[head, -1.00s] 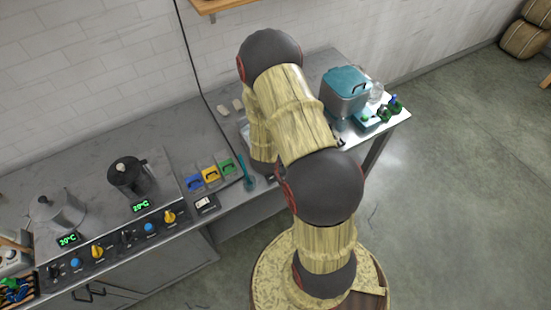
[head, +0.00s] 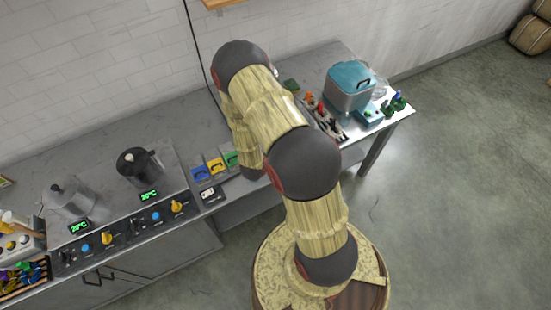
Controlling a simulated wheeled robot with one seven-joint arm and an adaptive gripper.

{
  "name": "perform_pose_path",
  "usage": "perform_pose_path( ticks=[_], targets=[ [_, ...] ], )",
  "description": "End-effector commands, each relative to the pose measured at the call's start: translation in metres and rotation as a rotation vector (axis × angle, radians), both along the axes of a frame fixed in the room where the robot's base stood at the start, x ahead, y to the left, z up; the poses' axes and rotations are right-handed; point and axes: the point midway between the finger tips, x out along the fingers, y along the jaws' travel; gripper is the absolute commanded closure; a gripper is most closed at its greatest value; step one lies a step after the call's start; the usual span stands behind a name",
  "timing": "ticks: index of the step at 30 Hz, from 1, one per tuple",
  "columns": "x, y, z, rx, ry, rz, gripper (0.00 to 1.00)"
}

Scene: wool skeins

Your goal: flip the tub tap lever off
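My gripper is hidden behind my own bent arm, which covers the middle of the counter. I cannot make out a tub or a tap lever for certain, and the area behind my arm is covered. A steel box-shaped vessel with a teal lid (head: 350,84) stands at the right end of the counter. Blue (head: 200,173), yellow (head: 215,166) and green (head: 231,159) handled pieces sit in a row just left of my arm; what they are is unclear.
A dark pot (head: 140,166) and a grey pot (head: 70,196) stand on the left counter behind knobs. A dark rack with orange-tipped items (head: 326,120) lies right of my arm. Small green and blue bottles (head: 395,103) stand near the right edge.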

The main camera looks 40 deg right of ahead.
Motion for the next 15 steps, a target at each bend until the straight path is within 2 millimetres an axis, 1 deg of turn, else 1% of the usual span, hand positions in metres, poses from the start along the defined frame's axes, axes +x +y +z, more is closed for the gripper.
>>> perform_pose_path(
  ticks=[7, 8, 15],
  targets=[
    [-0.0004, 0.0008, -0.0010, 0.002, 0.001, 0.001, 1.00],
    [-0.0004, 0.0007, -0.0011, 0.002, 0.001, 0.001, 0.83],
    [-0.0002, 0.0005, -0.0007, 0.002, 0.001, 0.001, 0.69]
  ],
)
